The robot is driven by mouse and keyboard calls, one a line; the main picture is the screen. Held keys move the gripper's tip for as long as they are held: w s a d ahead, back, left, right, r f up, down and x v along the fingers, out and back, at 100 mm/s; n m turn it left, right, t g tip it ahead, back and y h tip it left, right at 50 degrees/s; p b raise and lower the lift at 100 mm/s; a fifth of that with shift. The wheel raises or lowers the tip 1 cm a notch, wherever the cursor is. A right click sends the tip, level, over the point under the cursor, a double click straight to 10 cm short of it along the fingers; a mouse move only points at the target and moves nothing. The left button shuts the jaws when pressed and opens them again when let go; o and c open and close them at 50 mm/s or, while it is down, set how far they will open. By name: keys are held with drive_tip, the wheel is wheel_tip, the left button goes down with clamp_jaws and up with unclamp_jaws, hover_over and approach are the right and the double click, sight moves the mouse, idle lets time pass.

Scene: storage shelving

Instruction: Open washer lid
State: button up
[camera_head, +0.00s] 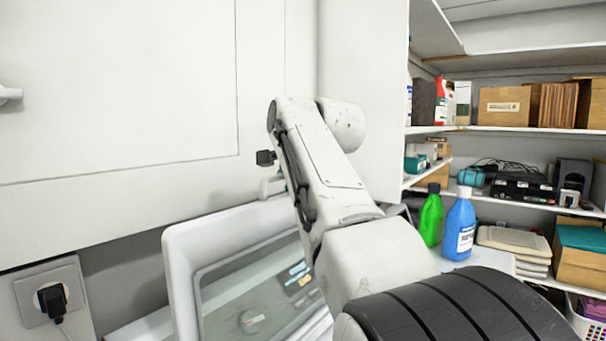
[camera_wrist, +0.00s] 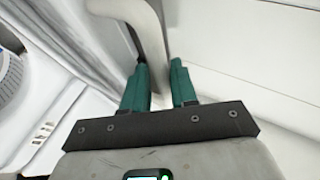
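The white washer lid (camera_head: 180,277) is raised and tilted steeply in the head view, with a clear window in its frame. A control panel and a knob show through the window. A pale handle (camera_head: 268,187) stands at its top edge. In the wrist view, the curved handle (camera_wrist: 152,30) runs down between the green fingertips of my gripper (camera_wrist: 160,75). The fingers are parted by about the handle's width and appear closed on it. In the head view, my arm hides most of my gripper. Part of the washer's round opening (camera_wrist: 10,75) shows at the left of the wrist view.
A white wall cabinet (camera_head: 120,90) is close above and behind the lid. A wall socket with a black plug (camera_head: 52,300) is at lower left. At right are a green bottle (camera_head: 431,215), a blue bottle (camera_head: 460,225) and shelves (camera_head: 500,128) with boxes.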

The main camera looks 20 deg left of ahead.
drive_tip(key=b+v, duration=0.7)
drive_tip(key=v, duration=0.3)
drive_tip(key=shift+s+d+b, duration=0.2)
drive_tip(key=shift+d+b, duration=0.05)
drive_tip(key=shift+b, duration=0.1)
drive_tip(key=shift+r, duration=0.1)
